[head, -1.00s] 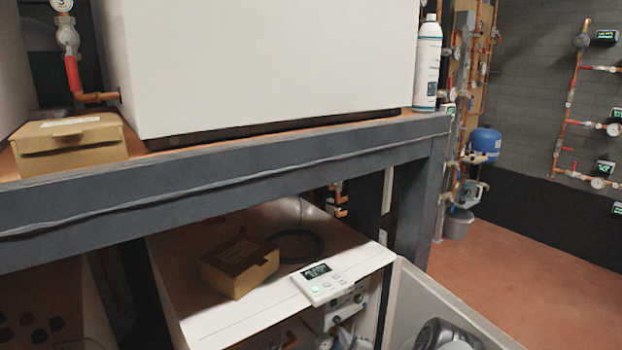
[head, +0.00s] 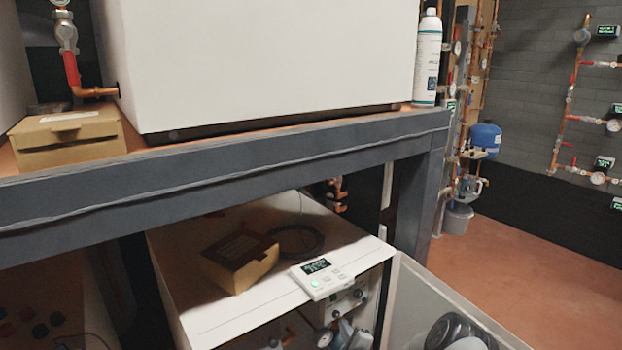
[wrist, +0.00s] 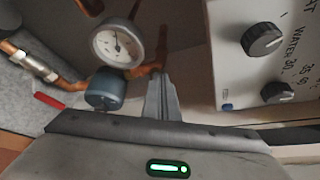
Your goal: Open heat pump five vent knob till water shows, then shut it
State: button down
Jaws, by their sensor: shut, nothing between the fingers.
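The open-fronted white heat pump (head: 215,285) stands under the grey shelf in the head view. No number five is readable on it. Inside it, the wrist view shows a round dial gauge (wrist: 117,42) on copper pipe, a blue-grey round-capped fitting (wrist: 105,88) below the gauge and a red lever handle (wrist: 48,100) at left. I cannot tell which part is the vent knob. No water is visible. My gripper (wrist: 162,82) is shut and empty, its fingers pointing in just right of the blue-grey fitting. Contact with anything is not clear.
A white panel with two dark knobs (wrist: 262,39) is close on the right in the wrist view. A lit controller (head: 321,277) and a cardboard box (head: 240,260) rest on the pump's top. The shelf edge (head: 230,165) overhangs it. Open floor (head: 520,255) lies at right.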

jog(key=s+d, duration=0.1)
jog(key=s+d+p, duration=0.1)
jog(key=s, duration=0.1)
jog(key=s+d, duration=0.1)
jog(key=s, duration=0.1)
jog(key=shift+p, duration=0.3)
jog(key=w+a+m+g+y+b, duration=0.1)
jog(key=w+a+m+g+y, duration=0.1)
jog(key=w+m, duration=0.2)
jog(key=shift+w+a+r+g+b, duration=0.3)
jog(key=shift+w+r+g, duration=0.1)
jog(key=shift+w, duration=0.4)
dwell(0.4)
jog(key=shift+d+f, duration=0.1)
jog(key=shift+d, duration=0.1)
dwell(0.6)
jog(key=shift+w+d, duration=0.15)
jog(key=shift+w, duration=0.05)
dwell(0.8)
